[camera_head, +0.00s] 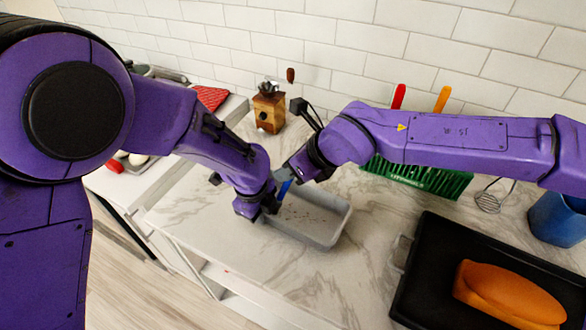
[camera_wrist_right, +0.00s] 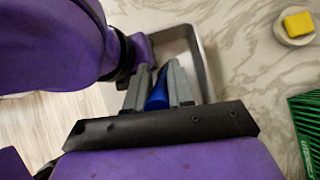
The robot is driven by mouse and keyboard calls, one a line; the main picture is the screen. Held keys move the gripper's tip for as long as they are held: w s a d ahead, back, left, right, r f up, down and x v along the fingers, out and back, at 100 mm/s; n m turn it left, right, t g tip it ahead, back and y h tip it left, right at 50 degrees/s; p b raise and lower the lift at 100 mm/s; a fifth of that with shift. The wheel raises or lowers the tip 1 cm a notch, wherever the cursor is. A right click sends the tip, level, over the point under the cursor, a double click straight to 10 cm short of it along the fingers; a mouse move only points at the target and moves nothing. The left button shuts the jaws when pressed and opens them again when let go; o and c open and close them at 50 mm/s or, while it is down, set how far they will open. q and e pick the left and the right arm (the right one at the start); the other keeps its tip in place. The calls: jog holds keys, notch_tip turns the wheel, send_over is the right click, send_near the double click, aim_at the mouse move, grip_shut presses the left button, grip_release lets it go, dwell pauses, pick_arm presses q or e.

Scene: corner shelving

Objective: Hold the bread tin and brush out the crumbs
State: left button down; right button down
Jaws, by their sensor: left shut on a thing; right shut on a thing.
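The bread tin (camera_head: 325,231) is a grey rectangular tin on the marble counter, with dark crumbs (camera_head: 297,213) on its floor. My left gripper (camera_head: 265,208) is at the tin's left end and shut on it; its fingertips are mostly hidden by the wrist. My right gripper (camera_wrist_right: 158,88) is shut on a brush with a blue handle (camera_wrist_right: 157,92). The blue handle also shows in the head view (camera_head: 284,188), over the left part of the tin. The brush's bristles are hidden, so I cannot tell whether they touch the tin. The tin's wall also shows in the right wrist view (camera_wrist_right: 199,62).
A black tray (camera_head: 440,250) with an orange-brown loaf (camera_head: 508,293) is at the right. Behind are a green rack (camera_head: 420,178), a whisk (camera_head: 489,201), a blue container (camera_head: 558,218) and a wooden grinder (camera_head: 268,110). A yellow sponge (camera_wrist_right: 299,24) sits on a dish. Counter in front of the tin is clear.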

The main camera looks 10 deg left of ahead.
jog(key=shift+w+d, duration=0.25)
jog(key=shift+w, duration=0.35)
jog(key=shift+w+d, duration=0.25)
jog(key=shift+w, duration=0.3)
jog(key=s+d, duration=0.2)
jog(key=d, duration=0.4)
jog(key=shift+s+d, duration=0.15)
jog(key=shift+s, duration=0.25)
jog(key=s+d, duration=0.2)
jog(key=d, duration=0.4)
jog(key=shift+s, duration=0.35)
